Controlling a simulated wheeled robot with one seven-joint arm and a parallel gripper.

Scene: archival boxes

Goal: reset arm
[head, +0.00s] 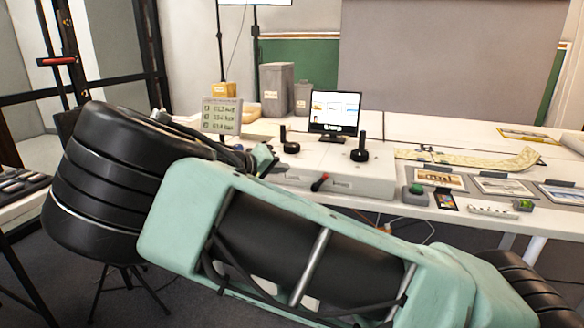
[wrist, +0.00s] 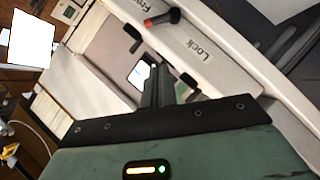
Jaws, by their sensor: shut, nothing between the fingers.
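My gripper (wrist: 158,88) shows in the wrist view with its two dark fingers together and nothing held between them. It is in front of a white box-like unit (wrist: 215,62) marked "Lock", which has a lever with a red-orange end (wrist: 162,18). In the head view my green and black arm crosses the foreground and hides much of the table's front. The white unit (head: 345,183) and its red-ended lever (head: 320,182) show just behind the arm. My gripper's fingertips are not clear in the head view.
A small screen (head: 336,111) stands behind the white unit, with black knobs (head: 360,148) on top of it. Grey boxes (head: 276,88) and a sign (head: 221,115) stand at the back left. Picture cards (head: 502,186), a green button (head: 416,190) and a long chart (head: 470,158) lie to the right.

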